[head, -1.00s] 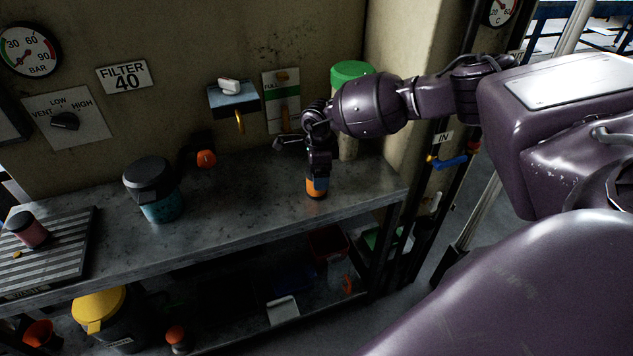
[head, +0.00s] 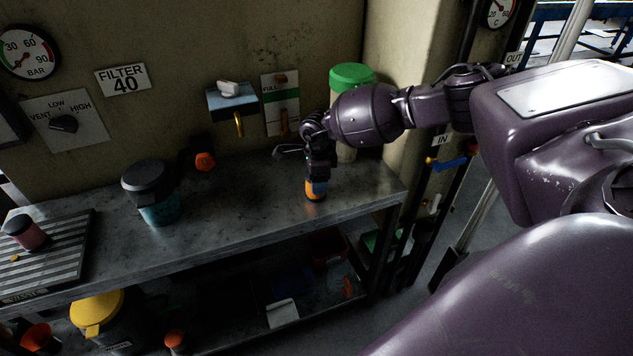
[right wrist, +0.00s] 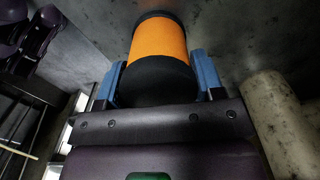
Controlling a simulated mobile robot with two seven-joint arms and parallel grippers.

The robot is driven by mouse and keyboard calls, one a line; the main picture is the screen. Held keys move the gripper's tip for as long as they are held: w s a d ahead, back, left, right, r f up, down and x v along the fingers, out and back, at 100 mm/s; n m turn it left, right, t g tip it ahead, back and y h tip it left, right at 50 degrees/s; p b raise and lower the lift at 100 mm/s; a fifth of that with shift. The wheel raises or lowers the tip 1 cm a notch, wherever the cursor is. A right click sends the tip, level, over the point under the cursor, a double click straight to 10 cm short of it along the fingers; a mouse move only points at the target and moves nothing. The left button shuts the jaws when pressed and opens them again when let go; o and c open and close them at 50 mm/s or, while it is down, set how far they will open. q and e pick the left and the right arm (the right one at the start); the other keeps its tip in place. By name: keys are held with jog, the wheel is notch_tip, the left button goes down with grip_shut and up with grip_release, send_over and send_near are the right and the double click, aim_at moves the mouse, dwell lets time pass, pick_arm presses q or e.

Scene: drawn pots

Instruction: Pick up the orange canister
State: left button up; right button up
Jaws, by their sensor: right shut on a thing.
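The orange canister (head: 315,190) stands at the right end of the grey metal bench, partly hidden by my right gripper above it. In the right wrist view the canister (right wrist: 159,42) shows an orange body with black bands at both ends. My right gripper (head: 317,176) comes down on it from above. Its blue fingers lie on both sides of the canister in the right wrist view (right wrist: 158,82), shut on it. I cannot tell whether the canister touches the bench or is just above it. My left gripper is not in view.
A green-lidded container (head: 351,77) stands behind my right gripper. A dark-lidded teal pot (head: 160,208) and a striped mat (head: 62,262) with a pink pot (head: 28,235) are on the bench (head: 240,215) to the left. A lower shelf holds a yellow-lidded bin (head: 97,312).

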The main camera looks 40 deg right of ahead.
notch_tip(320, 180, up, 20)
jog(key=shift+p, duration=0.45)
